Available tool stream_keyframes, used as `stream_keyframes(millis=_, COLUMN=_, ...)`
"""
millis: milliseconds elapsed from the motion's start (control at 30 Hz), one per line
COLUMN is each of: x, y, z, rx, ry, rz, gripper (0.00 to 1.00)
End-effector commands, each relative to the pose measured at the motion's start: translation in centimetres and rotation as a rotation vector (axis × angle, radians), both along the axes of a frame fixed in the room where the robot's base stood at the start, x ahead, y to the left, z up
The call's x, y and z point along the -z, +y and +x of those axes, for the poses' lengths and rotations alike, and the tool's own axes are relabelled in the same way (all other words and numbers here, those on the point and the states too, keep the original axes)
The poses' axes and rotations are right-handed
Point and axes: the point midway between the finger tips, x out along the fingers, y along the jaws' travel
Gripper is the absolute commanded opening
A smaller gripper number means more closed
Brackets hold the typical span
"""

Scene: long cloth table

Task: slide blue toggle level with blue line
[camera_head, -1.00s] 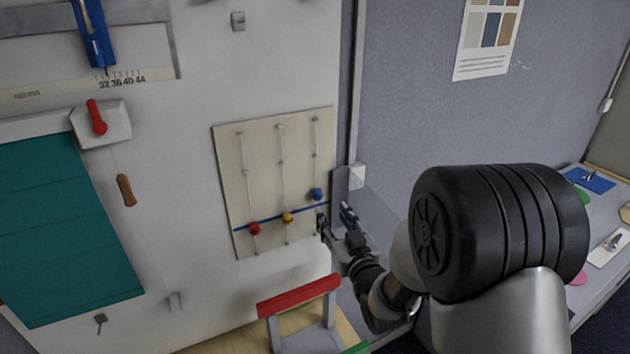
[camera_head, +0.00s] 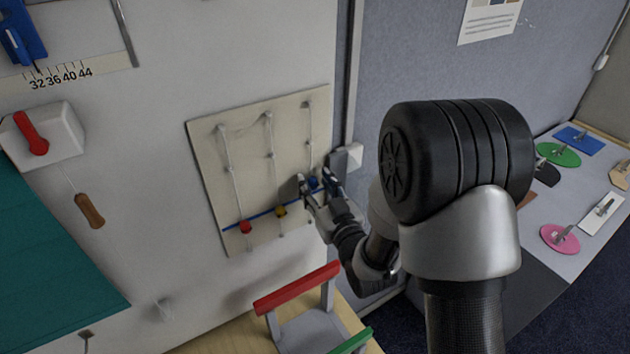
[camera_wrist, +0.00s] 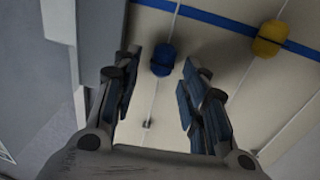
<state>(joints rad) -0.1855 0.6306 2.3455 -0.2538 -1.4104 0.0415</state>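The blue toggle (camera_head: 313,183) sits on the rightmost cord of a beige board (camera_head: 250,150), above the blue line (camera_head: 262,217) in the head view. In the wrist view the toggle (camera_wrist: 163,60) is clearly apart from the blue line (camera_wrist: 215,20). My gripper (camera_head: 316,182) is open, with its fingers on either side of the toggle. In the wrist view, gaps show between the toggle and both fingertips (camera_wrist: 158,66). The red toggle (camera_head: 246,227) and yellow toggle (camera_head: 281,211) sit at the blue line on the other cords.
A wall post (camera_head: 343,90) with a small white box (camera_head: 352,156) stands just right of the board. A red-topped stand (camera_head: 297,287) is below it. A red lever box (camera_head: 45,137) and wooden handle (camera_head: 90,211) are at left. A side table (camera_head: 560,205) is at right.

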Motion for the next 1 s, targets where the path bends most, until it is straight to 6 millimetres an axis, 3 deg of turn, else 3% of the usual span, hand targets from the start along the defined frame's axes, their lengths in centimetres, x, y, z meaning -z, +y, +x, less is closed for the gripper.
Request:
stream_keyframes(millis=100, x=0.01, y=0.00, z=0.01, rx=0.000, ry=0.000, rz=0.000, gripper=0.39)
stream_keyframes(millis=700, x=-0.02, y=0.01, z=0.03, rx=0.000, ry=0.000, rz=0.000, gripper=0.00)
stream_keyframes(millis=1000, x=-0.04, y=0.01, z=0.03, rx=0.000, ry=-0.001, rz=0.000, gripper=0.00)
